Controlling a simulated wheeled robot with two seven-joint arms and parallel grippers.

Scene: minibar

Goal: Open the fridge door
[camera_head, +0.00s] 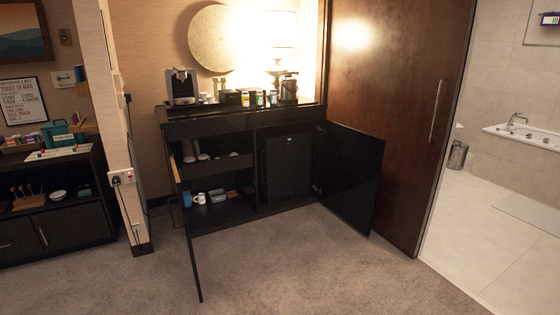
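A dark fridge (287,165) stands inside the right compartment of a black minibar cabinet (240,122). Its front looks flat and shut, with a small light mark near the top. The cabinet's right door (350,178) stands swung open to the right of the fridge. The cabinet's left door (187,235) is open toward me, seen nearly edge-on. Neither of my grippers shows in the head view.
Shelves left of the fridge hold a blue mug (187,198), a white mug (200,198) and other small items. A coffee machine (183,87) and a kettle (288,88) stand on top. Carpet (290,255) in front is clear. A brown sliding door (390,110) stands right.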

